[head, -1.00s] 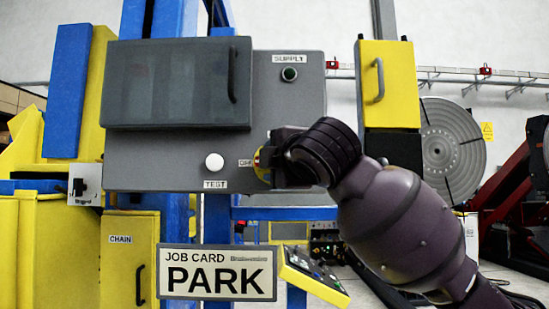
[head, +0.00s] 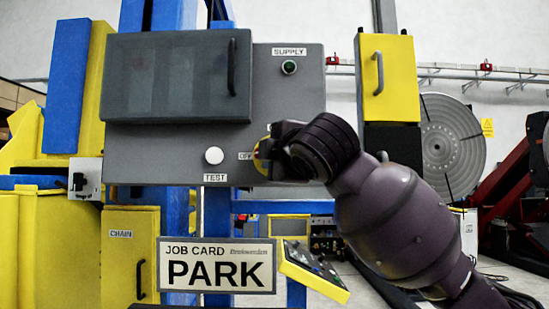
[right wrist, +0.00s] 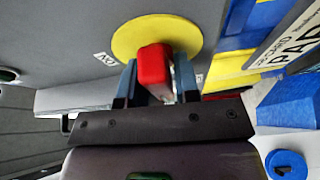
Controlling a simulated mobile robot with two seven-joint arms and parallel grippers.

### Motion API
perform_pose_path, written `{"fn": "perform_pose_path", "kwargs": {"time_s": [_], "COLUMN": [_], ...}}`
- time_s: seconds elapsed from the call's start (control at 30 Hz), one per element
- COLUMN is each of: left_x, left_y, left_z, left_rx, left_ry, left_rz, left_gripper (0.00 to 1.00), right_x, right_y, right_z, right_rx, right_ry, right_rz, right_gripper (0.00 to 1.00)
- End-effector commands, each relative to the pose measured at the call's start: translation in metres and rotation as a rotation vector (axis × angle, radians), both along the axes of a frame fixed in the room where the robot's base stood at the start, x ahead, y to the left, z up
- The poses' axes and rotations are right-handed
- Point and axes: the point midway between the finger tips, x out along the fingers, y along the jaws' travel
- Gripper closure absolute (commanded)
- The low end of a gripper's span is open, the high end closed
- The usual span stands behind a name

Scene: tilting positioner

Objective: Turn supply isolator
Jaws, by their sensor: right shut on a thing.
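The supply isolator is a yellow round plate (right wrist: 190,38) with a red handle (right wrist: 154,68) on the grey panel. In the right wrist view the handle stands between the two fingers of my right gripper (right wrist: 155,85), which is shut on it. In the head view my right gripper (head: 278,150) covers most of the isolator, and only the plate's left edge (head: 257,158) shows, beside a small OFF label (head: 245,156). The handle's exact angle is hard to tell. My left gripper is not in view.
The grey panel (head: 290,110) carries a green SUPPLY lamp or button (head: 289,67), a white TEST button (head: 214,155) and a dark-windowed cover (head: 180,80). A job card reading PARK (head: 217,268) hangs below. A yellow control pendant (head: 312,272) is beneath my right arm.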

Motion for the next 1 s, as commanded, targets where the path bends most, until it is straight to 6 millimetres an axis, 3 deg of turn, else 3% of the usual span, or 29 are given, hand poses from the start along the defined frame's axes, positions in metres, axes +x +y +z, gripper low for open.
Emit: {"fn": "perform_pose_path", "kwargs": {"time_s": [1.0], "left_x": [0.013], "left_y": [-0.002], "left_z": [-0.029], "left_rx": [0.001], "left_ry": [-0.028], "left_rz": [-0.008], "left_gripper": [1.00], "right_x": [0.000], "right_y": [0.002], "right_z": [-0.003], "right_rx": [0.912], "right_ry": [0.005], "right_rz": [0.002], "right_gripper": [0.94]}}
